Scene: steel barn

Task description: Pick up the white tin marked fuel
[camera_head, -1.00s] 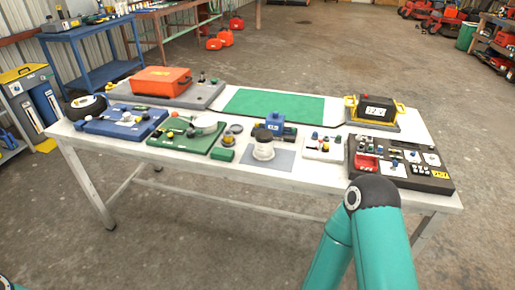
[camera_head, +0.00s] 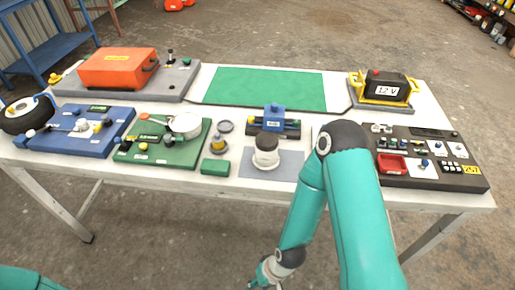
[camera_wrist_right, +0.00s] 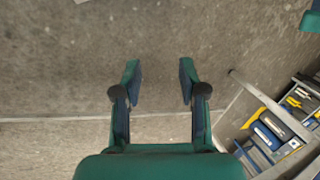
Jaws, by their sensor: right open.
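A white tin-like container with a dark top (camera_head: 266,152) stands upright on a grey mat (camera_head: 290,166) near the front of the white table. I cannot read a fuel marking on it. My right gripper (camera_wrist_right: 160,80) is open and empty over bare floor in the right wrist view. In the head view my right arm reaches down in front of the table, and its gripper (camera_head: 264,276) is at the bottom edge, below and apart from the tin. My left gripper is out of view; only a bit of that arm shows at lower left.
Beside the tin are a green board (camera_head: 158,153) with a white pan, a blue device (camera_head: 274,120) and a dark panel (camera_head: 422,175). Behind are an orange case (camera_head: 118,70), a green mat (camera_head: 265,88) and a 12 V battery (camera_head: 384,90). The wrist view's right side shows a cluttered shelf (camera_wrist_right: 270,135).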

